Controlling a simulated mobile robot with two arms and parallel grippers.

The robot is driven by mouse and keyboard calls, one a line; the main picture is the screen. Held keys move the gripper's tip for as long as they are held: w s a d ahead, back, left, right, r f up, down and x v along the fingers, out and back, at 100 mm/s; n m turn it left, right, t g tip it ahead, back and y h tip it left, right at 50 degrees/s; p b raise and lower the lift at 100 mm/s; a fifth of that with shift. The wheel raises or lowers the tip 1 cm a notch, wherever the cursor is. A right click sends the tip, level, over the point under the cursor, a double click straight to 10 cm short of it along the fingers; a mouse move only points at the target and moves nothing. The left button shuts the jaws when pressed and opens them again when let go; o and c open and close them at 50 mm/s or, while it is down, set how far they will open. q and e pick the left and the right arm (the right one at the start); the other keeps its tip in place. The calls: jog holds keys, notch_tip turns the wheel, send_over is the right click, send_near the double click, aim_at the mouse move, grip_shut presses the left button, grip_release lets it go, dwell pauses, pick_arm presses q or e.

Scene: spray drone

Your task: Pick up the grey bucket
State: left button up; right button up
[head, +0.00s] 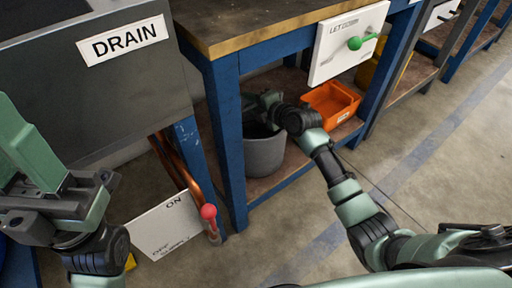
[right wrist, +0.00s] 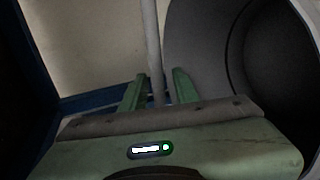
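The grey bucket (head: 264,152) stands upright on the low shelf under the workbench in the head view. My right arm reaches in over it, and my right gripper (head: 262,104) is at its rim, partly hidden by the wrist. In the right wrist view the dark inside of the bucket (right wrist: 240,60) fills the right side. The two green fingers of the right gripper (right wrist: 160,88) are apart, with a thin pale upright strip between them. I cannot tell whether that strip is the bucket's rim or handle. My left gripper (head: 58,200) is at the left, away from the bucket; its fingertips are unclear.
An orange bin (head: 331,103) sits on the shelf right of the bucket. A blue bench leg (head: 227,145) stands in front left. A lever with a red knob (head: 208,212) and an ON/OFF plate (head: 165,225) are near the floor.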

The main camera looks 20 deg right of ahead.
grip_shut()
dwell(1.1)
